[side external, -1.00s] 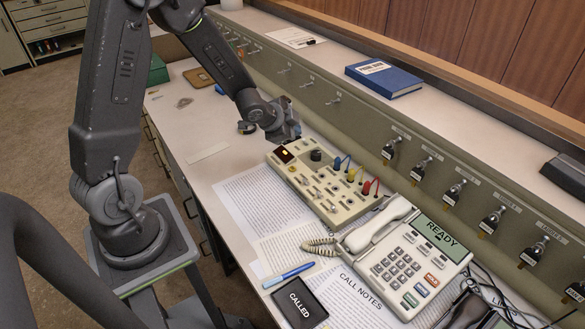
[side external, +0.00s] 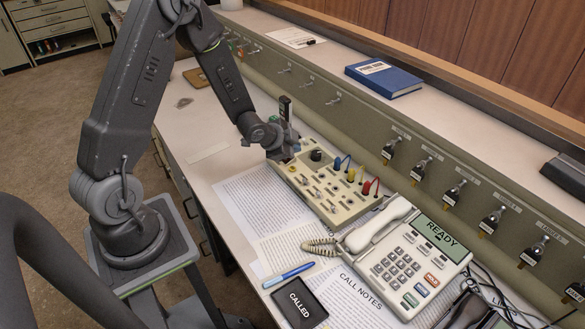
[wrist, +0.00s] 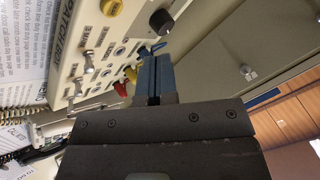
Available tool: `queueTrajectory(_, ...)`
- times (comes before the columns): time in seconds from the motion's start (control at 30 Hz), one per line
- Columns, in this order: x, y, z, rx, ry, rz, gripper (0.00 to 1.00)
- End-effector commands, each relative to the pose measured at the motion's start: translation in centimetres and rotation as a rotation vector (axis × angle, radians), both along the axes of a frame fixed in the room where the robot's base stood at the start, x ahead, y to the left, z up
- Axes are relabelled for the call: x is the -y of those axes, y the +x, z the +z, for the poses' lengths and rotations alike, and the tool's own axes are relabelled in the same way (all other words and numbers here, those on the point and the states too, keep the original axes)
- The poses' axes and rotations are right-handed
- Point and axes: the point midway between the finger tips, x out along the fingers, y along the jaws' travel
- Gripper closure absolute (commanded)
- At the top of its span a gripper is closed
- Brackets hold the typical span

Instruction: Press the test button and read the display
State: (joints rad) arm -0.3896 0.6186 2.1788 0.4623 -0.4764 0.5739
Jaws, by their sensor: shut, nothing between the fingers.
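The beige patch box (side external: 335,205) sits on the desk, with switches, sockets and coloured plugs on its top. It also fills the upper left of the wrist view (wrist: 72,88). My gripper (side external: 282,155) is shut and empty at the box's far-left end, hiding that corner in the side view. Its shut fingers (wrist: 153,62) point over the box in the wrist view. A round yellow button-like cap (wrist: 112,7) and a black knob (wrist: 161,20) lie past the fingertips. I cannot read a test label. Whether the fingertips touch the box is unclear.
A desk phone (side external: 405,265) with a screen reading READY (side external: 442,237) stands right of the box. Printed sheets (side external: 250,195), a blue pen (side external: 288,275) and a black CALLED panel (side external: 300,303) lie in front. A sloped panel with switches (side external: 392,148) runs behind.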

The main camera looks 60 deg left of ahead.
Motion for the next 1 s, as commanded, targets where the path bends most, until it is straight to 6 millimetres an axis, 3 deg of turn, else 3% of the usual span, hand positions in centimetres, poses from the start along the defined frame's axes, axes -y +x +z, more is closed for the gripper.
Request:
queueTrajectory(0.2, 0.0, 0.0, -2.8, -0.001, -0.001, 0.0, 1.0)
queueTrajectory(0.4, 0.0, 0.0, -4.0, 0.001, 0.0, -0.001, 1.0)
queueTrajectory(1.0, 0.0, 0.0, -4.2, 0.002, 0.0, -0.001, 1.0)
